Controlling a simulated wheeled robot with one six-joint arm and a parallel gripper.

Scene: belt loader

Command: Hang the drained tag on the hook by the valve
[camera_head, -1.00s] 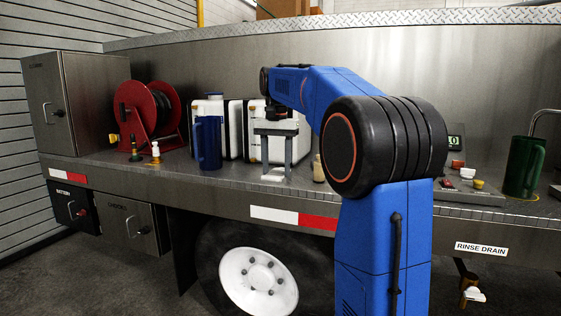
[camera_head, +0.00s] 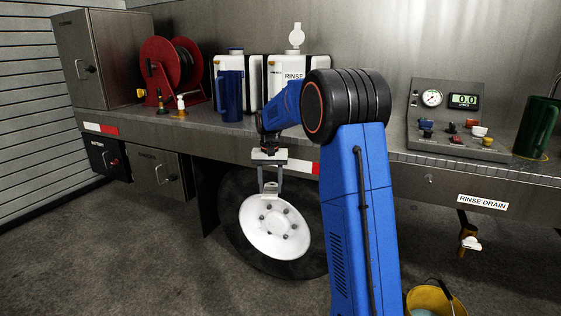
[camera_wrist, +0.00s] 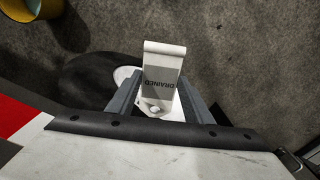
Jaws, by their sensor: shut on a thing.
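The pale drained tag (camera_wrist: 164,72) is between the fingers of my gripper (camera_wrist: 158,88) in the wrist view, its printed word facing the camera upside down. In the head view my gripper (camera_head: 270,180) is shut on the tag (camera_head: 269,190), in front of the truck wheel and below the deck edge. The valve (camera_head: 467,241) with a white handle hangs under the deck at right, below the RINSE DRAIN label (camera_head: 483,202). A small hook-like fitting (camera_head: 429,179) shows on the deck edge left of that label, too small to make out well. The gripper is well left of both.
A yellow bucket (camera_head: 434,300) stands on the floor below the valve, and also shows in the wrist view (camera_wrist: 30,22). The control panel (camera_head: 455,146) and green mug (camera_head: 537,128) are on the deck above. Floor left of the wheel is clear.

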